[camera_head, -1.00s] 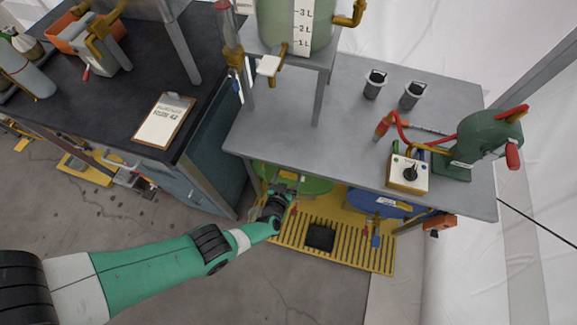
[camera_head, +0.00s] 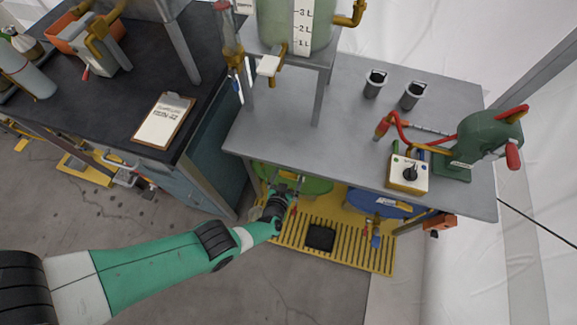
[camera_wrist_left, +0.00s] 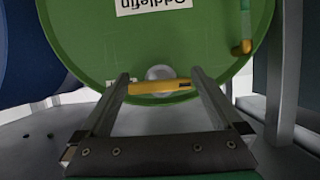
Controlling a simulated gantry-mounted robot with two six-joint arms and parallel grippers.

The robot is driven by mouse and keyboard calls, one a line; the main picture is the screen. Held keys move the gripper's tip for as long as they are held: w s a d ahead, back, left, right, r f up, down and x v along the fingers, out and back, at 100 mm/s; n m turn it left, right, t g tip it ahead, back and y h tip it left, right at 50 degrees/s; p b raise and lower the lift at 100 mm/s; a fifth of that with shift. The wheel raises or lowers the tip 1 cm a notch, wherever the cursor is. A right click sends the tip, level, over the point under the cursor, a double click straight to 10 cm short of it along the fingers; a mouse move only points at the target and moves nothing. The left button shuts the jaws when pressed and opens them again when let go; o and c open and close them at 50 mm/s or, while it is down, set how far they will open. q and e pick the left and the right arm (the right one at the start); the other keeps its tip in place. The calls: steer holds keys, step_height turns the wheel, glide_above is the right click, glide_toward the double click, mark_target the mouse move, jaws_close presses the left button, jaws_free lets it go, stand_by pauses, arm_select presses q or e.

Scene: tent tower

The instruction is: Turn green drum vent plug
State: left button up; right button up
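The green drum (camera_head: 313,185) stands under the grey workbench in the head view, mostly hidden by the bench top. In the left wrist view, its green lid (camera_wrist_left: 95,40) fills the middle, with part of a white label at the top. A round grey fitting with a yellow bar, apparently the vent plug (camera_wrist_left: 160,87), sits on the lid. My left gripper (camera_wrist_left: 160,80) is at the lid with its fingers wide apart, one by each end of the bar. I cannot tell if they touch it. My right gripper is out of view.
A blue drum (camera_head: 378,204) stands right of the green one; both are by a yellow slatted platform (camera_head: 345,232). The grey bench top (camera_head: 340,130) overhangs them. A bench leg (camera_wrist_left: 286,70) stands close on the right in the wrist view. A yellow-tipped pipe (camera_wrist_left: 245,35) rises from the lid.

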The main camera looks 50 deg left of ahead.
arm_select(q)
steer(key=shift+s+d+r+p, duration=0.1)
steer(key=shift+s+r+p, duration=0.1)
steer(key=shift+p, duration=0.15)
steer(key=p+v, duration=0.7)
steer(key=v, duration=0.4)
steer(key=shift+f+p, duration=0.15)
steer(key=shift+p, duration=0.2)
